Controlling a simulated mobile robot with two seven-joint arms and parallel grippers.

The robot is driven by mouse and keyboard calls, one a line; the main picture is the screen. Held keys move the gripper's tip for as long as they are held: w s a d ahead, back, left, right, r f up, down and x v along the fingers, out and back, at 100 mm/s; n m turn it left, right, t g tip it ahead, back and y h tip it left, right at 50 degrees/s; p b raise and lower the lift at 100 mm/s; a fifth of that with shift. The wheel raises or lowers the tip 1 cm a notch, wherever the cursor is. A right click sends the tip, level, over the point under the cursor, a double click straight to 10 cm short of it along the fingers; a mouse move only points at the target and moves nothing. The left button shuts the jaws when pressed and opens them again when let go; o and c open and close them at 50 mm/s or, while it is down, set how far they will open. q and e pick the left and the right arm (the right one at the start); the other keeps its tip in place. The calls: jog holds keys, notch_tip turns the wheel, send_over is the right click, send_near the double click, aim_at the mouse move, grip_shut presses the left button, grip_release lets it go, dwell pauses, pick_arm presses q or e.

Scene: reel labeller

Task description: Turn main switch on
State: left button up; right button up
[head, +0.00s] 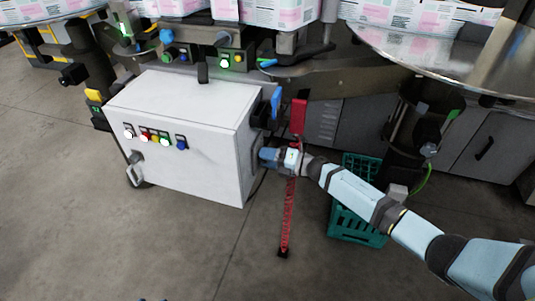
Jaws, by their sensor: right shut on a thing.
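The white control cabinet (188,180) stands left of centre with its right side panel (247,165) partly in view. My right gripper (265,154) comes in from the right and reaches that side panel. Its fingers are shut at the panel, on what appears to be the main switch. The switch itself is hidden behind the fingers, so its position cannot be read. My left gripper is not in view.
A row of small buttons and lamps (163,139) is on the cabinet front. A red strip (298,117) and coiled red cable (287,215) hang beside my right gripper. A green crate (340,225) stands below my arm. Floor in front is clear.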

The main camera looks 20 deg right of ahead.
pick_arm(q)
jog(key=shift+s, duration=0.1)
pick_arm(e)
jog(key=shift+m, duration=0.5)
pick_arm(q)
jog(key=shift+p, duration=0.3)
pick_arm(e)
jog(key=o, duration=0.9)
jog(key=shift+d, duration=0.1)
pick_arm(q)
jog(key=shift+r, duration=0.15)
pick_arm(e)
jog(key=v, duration=1.3)
jog(key=shift+s+d, duration=0.25)
